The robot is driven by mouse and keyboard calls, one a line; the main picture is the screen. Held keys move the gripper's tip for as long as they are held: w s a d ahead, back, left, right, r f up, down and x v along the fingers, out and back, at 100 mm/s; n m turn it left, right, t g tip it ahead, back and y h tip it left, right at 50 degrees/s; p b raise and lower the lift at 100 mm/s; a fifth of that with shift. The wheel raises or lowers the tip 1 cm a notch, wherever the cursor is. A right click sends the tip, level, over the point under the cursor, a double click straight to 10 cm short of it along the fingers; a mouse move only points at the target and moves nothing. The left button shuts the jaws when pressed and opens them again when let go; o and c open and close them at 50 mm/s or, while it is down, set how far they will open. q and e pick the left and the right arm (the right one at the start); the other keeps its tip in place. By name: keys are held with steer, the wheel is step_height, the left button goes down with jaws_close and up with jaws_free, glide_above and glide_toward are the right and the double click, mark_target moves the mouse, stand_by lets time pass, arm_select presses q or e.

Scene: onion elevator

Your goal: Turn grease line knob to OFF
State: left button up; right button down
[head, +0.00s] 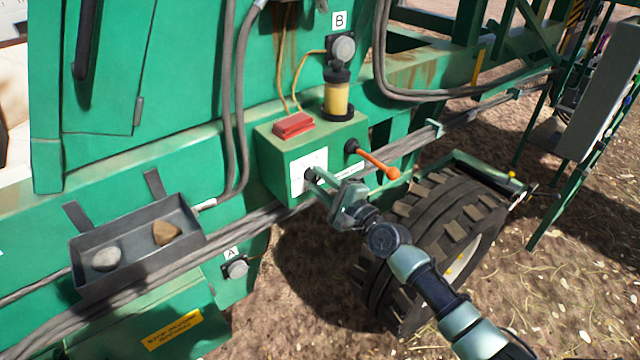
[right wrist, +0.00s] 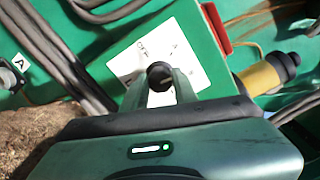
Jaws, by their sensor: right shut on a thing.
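The grease line knob (right wrist: 160,75) is a small black round knob on a white label plate on the front of a green box. It shows between the two fingers of my right gripper (right wrist: 162,88) in the right wrist view. In the head view my right gripper (head: 318,184) reaches the white label plate (head: 309,170) from the lower right, shut on the knob, which the fingers partly hide. The label's print is too small and blurred to read the knob's setting. My left gripper is not in view.
An orange-tipped lever (head: 378,163) sticks out of the box just right of my gripper. A red block (head: 293,125) and yellow grease cup (head: 338,97) stand above. A grey tray (head: 125,262) with two stones is at left; a tire (head: 430,240) is below right.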

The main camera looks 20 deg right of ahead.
steer(key=n+b, duration=0.1)
steer(key=n, duration=0.4)
steer(key=shift+f+n, duration=0.15)
steer(key=shift+n, duration=0.15)
steer(key=n+b, duration=0.1)
steer(key=n, duration=0.8)
steer(key=shift+f+b, duration=0.1)
steer(key=shift+b, duration=0.25)
steer(key=n, duration=0.4)
steer(key=shift+n, duration=0.4)
steer(key=c, duration=1.1)
jaws_free()
